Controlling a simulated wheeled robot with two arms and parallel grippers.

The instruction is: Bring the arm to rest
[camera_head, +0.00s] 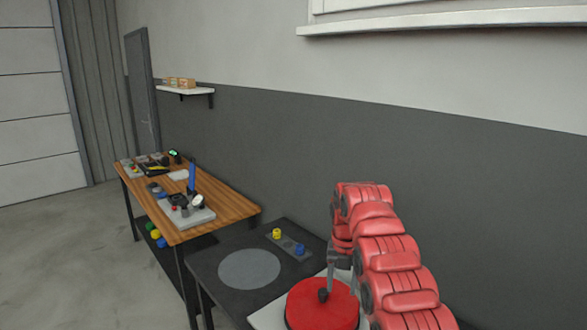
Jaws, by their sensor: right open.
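My right arm (390,255) is red and segmented. It comes in from the lower right and bends over at the top, so that its gripper hangs down. My right gripper (343,285) is grey and open, with nothing seen between its fingers. I cannot tell whether a finger touches the knob. The disc lies on a pale plate (268,318) on the dark table. My left gripper is not in view.
The dark table (215,265) holds a grey round disc (250,269) and a strip with a yellow knob (277,234) and a blue knob (299,250). A wooden bench (232,204) with tools stands behind it, along the grey wall. The floor at left is clear.

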